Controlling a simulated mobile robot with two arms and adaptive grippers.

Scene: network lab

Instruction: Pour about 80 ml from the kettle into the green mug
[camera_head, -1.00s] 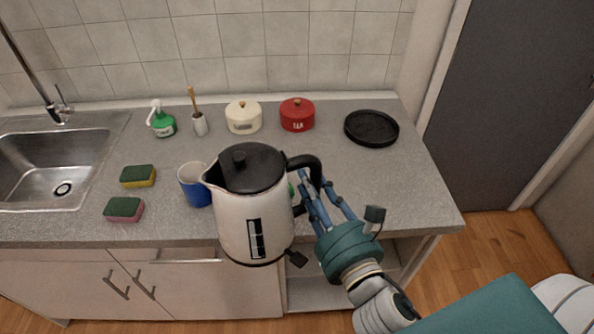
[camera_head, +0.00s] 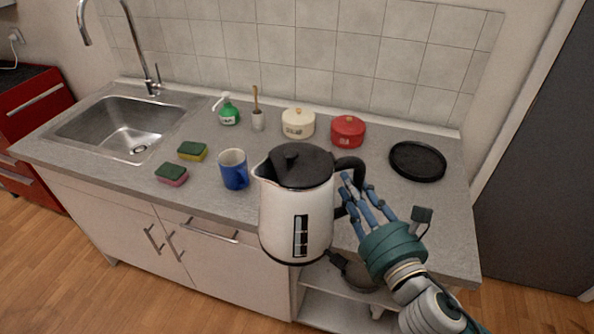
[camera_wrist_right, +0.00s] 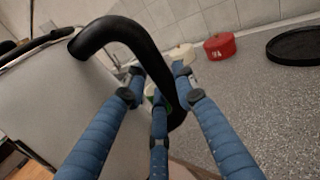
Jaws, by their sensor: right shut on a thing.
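The white kettle (camera_head: 297,215) with a black lid and black handle (camera_head: 349,170) is held up, roughly upright, in front of the counter's edge. Its spout faces left. My right gripper (camera_head: 362,190) is shut on the handle, which also crosses the right wrist view (camera_wrist_right: 125,40) with my blue fingers around it. The kettle hides part of the counter. My left gripper is out of view.
A blue mug (camera_head: 235,172) stands left of the kettle. A pan (camera_head: 362,277) sits below.

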